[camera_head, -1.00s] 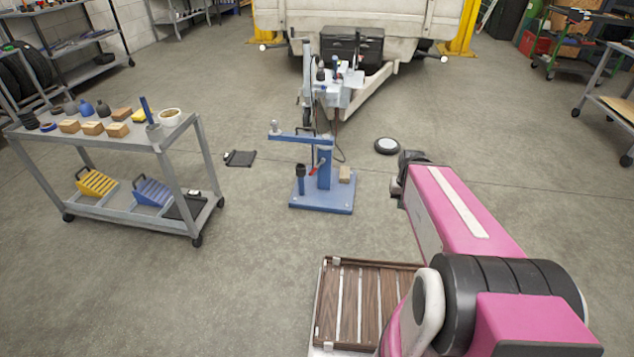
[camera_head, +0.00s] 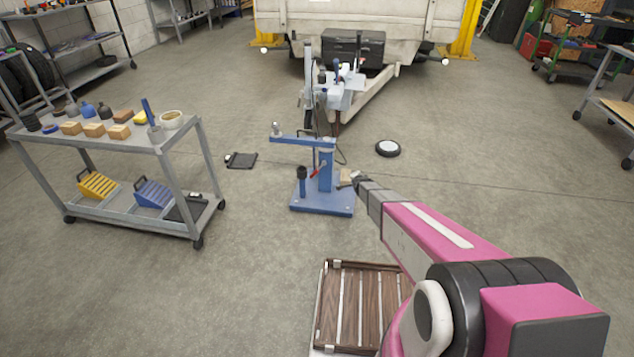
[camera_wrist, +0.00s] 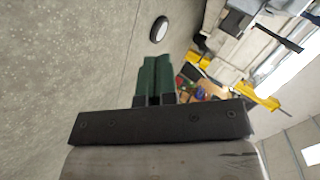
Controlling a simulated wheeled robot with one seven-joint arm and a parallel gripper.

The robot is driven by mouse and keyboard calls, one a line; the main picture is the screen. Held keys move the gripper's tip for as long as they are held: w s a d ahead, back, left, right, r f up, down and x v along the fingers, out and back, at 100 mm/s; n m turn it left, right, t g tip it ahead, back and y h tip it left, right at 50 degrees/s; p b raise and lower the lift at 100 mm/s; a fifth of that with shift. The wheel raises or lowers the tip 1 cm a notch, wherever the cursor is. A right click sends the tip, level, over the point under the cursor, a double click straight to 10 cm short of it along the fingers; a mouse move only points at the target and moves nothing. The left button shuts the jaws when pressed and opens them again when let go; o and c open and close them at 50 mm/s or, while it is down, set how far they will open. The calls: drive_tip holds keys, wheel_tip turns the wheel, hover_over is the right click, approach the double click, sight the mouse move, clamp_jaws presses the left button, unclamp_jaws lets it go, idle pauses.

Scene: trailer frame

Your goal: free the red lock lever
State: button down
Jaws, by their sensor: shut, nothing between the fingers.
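The red lock lever (camera_head: 317,171) is small and sits low on the upright post of the blue stand (camera_head: 325,200). It slants beside the post; its lock state is too small to tell. My gripper (camera_head: 357,178) is low, just right of the stand and apart from the lever. In the wrist view the green fingers of my gripper (camera_wrist: 157,80) are together with nothing between them. The lever is not visible in the wrist view.
A blue arm (camera_head: 300,138) reaches left from the stand's post. A round black-and-white disc (camera_head: 387,148) lies behind.

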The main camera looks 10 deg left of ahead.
drive_tip(key=w+a+f+m+t+y, duration=0.2)
drive_tip(key=w+a+f, duration=0.1)
drive_tip(key=a+f, duration=0.2)
drive_tip(key=w+a+f+m+t+y, duration=0.2)
drive_tip(key=a+f, duration=0.4)
drive_tip(key=f, duration=0.3)
drive_tip(key=w+a+f+m+t+y, duration=0.3)
drive_tip(key=w+a+f, duration=0.1)
drive_tip(key=a+f, duration=0.2)
drive_tip(key=shift+w+a+f+m+t, duration=0.25)
drive_tip(key=shift+f+m+t, duration=0.05)
drive_tip(key=shift+f, duration=0.1)
drive_tip(key=shift+s+a+f+y, duration=0.1)
drive_tip(key=shift+a+y, duration=0.05)
drive_tip(key=shift+y, duration=0.15)
drive_tip(key=shift+s, duration=0.1)
